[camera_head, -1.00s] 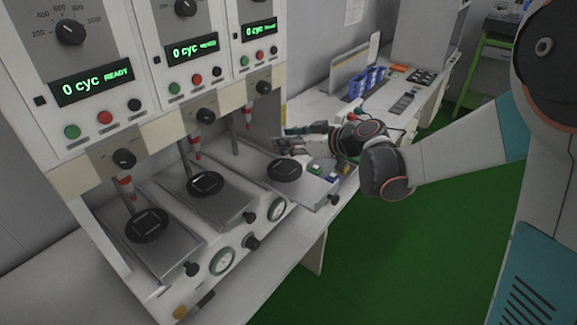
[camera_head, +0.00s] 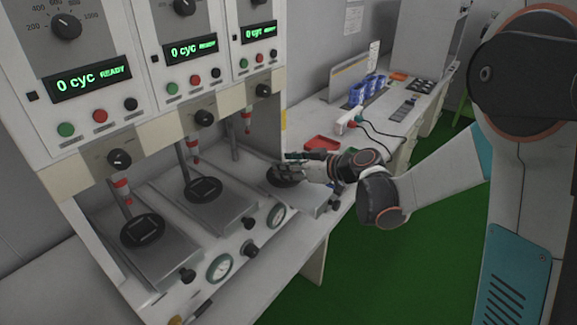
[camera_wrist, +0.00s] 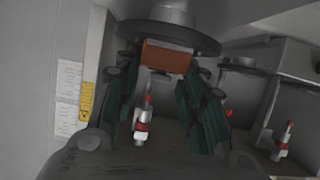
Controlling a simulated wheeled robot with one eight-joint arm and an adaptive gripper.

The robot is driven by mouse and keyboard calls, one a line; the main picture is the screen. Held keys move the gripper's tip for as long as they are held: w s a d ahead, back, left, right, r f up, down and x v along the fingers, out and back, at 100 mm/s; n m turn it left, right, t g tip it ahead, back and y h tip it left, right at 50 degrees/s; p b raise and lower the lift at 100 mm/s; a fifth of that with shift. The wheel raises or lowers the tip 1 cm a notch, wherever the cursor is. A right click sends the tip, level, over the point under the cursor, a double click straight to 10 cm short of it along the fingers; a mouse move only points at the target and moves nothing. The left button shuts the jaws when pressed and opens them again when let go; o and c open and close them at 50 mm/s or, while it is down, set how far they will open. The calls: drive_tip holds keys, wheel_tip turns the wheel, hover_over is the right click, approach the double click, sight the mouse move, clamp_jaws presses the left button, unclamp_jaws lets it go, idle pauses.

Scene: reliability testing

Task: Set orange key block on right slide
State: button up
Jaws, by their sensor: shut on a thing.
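The orange key block (camera_wrist: 165,57) shows in the wrist view between the fingertips of my gripper (camera_wrist: 160,80), which is shut on it. The round black pad (camera_wrist: 160,32) of the right slide lies close beyond the block; I cannot tell whether they touch. In the head view my gripper (camera_head: 300,165) is at the right slide (camera_head: 307,198), over the right part of its black pad (camera_head: 279,178). The block is hidden by the fingers there.
The middle slide (camera_head: 222,207) and left slide (camera_head: 165,257) have bare black pads. A red-banded plunger (camera_head: 247,122) stands close behind my gripper. A red tray (camera_head: 322,143), a corded tool (camera_head: 352,120) and blue holders (camera_head: 367,88) are on the bench beyond.

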drive_tip(key=o, duration=1.1)
drive_tip(key=shift+f, duration=0.1)
drive_tip(key=shift+d+r+p, duration=0.1)
drive_tip(key=shift+r+p, duration=0.25)
drive_tip(key=p+v, duration=0.3)
drive_tip(key=v, duration=0.9)
drive_tip(key=shift+s+d+r+m+g+h, duration=0.2)
drive_tip(key=shift+s+d+r+m+h, duration=0.45)
drive_tip(key=shift+s+d+m+h, duration=2.3)
drive_tip(key=shift+s+d+r+m+g+h, duration=0.2)
drive_tip(key=shift+s+d+r+m+h, duration=0.4)
drive_tip(key=shift+s, duration=4.55)
drive_tip(key=shift+s+d+r+m+g+h, duration=0.2)
drive_tip(key=shift+s+d+r+m+h, duration=0.45)
drive_tip(key=shift+s+d+m+h, duration=2.25)
drive_tip(key=shift+s+a+n+y, duration=1.05)
drive_tip(key=shift+s+a+n, duration=0.05)
drive_tip(key=shift+a+n, duration=0.15)
